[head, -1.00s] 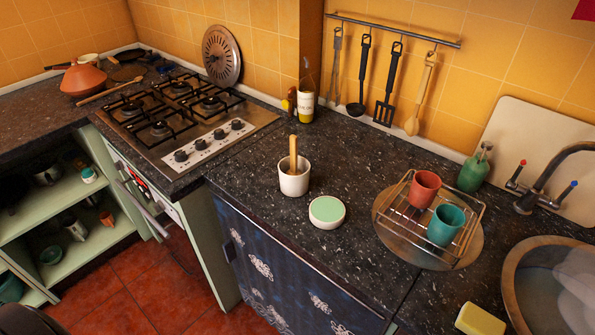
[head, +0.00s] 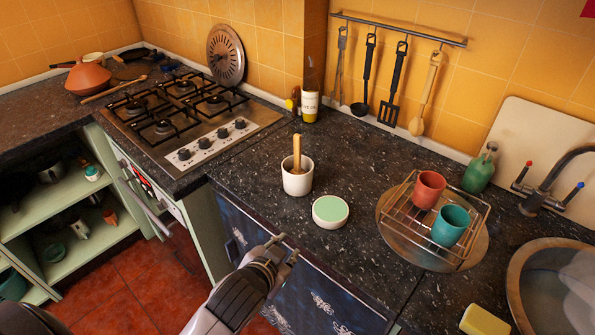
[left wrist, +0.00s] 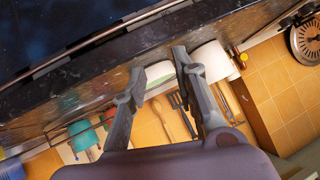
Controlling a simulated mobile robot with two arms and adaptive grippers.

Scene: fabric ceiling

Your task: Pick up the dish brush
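The dish brush (head: 297,150) stands with its wooden handle up in a white cup (head: 298,182) on the dark speckled counter; its lower end is hidden inside the cup. My left gripper (head: 286,247) is in front of the counter's front edge, below and to the left of the cup in the head view, apart from cup and brush. In the left wrist view the two fingers of the left gripper (left wrist: 158,61) are spread with nothing held. The white cup (left wrist: 212,60) shows beyond the right finger. My right gripper is not in view.
A round green-topped dish (head: 330,211) sits right of the cup. A wire rack (head: 400,212) with a red cup (head: 428,190) and a teal cup (head: 449,226) stands farther right, near the sink (head: 520,285). The gas hob (head: 185,115) is at left.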

